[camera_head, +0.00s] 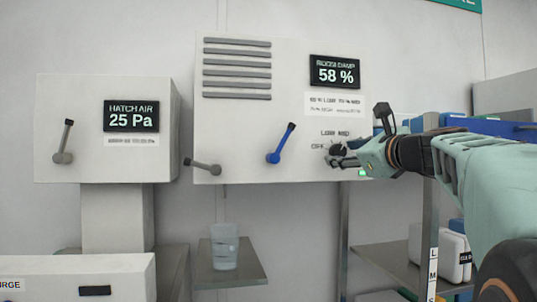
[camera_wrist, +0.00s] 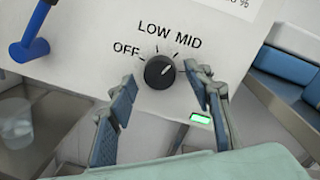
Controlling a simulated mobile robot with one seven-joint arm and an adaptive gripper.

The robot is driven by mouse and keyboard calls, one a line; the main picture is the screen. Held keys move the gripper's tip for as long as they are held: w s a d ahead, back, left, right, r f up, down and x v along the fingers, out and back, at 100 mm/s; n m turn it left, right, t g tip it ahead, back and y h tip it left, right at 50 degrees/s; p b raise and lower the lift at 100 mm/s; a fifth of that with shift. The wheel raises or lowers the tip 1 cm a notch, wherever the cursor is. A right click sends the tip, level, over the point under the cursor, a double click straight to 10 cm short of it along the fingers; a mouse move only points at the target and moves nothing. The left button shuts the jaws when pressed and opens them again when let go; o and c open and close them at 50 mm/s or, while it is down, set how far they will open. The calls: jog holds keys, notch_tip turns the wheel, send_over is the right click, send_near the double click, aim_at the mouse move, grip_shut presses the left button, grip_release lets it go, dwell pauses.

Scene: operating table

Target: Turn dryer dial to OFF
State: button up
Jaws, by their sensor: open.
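The dryer dial (camera_wrist: 159,72) is a round black knob on the white dryer panel, with OFF at its left and LOW and MID above. Its white mark points up and to the right, on the MID side. In the head view the dial (camera_head: 338,149) is small and partly covered by my fingers. My gripper (camera_wrist: 162,80) is open, with one blue-padded finger at the left of the dial and one at the right. The dial sits between the fingertips; I cannot tell whether they touch it. My gripper (camera_head: 345,160) reaches in from the right in the head view.
A blue lever (camera_head: 281,144) and a grey lever (camera_head: 203,166) are on the dryer front. A green light (camera_wrist: 201,118) glows below the dial. A clear cup (camera_head: 224,247) stands on a shelf below. A rack with boxes (camera_head: 455,245) is at the right.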

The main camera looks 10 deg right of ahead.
jog(key=shift+w, duration=0.25)
jog(key=shift+s, duration=0.1)
jog(key=shift+c, duration=0.8)
jog(key=c, duration=1)
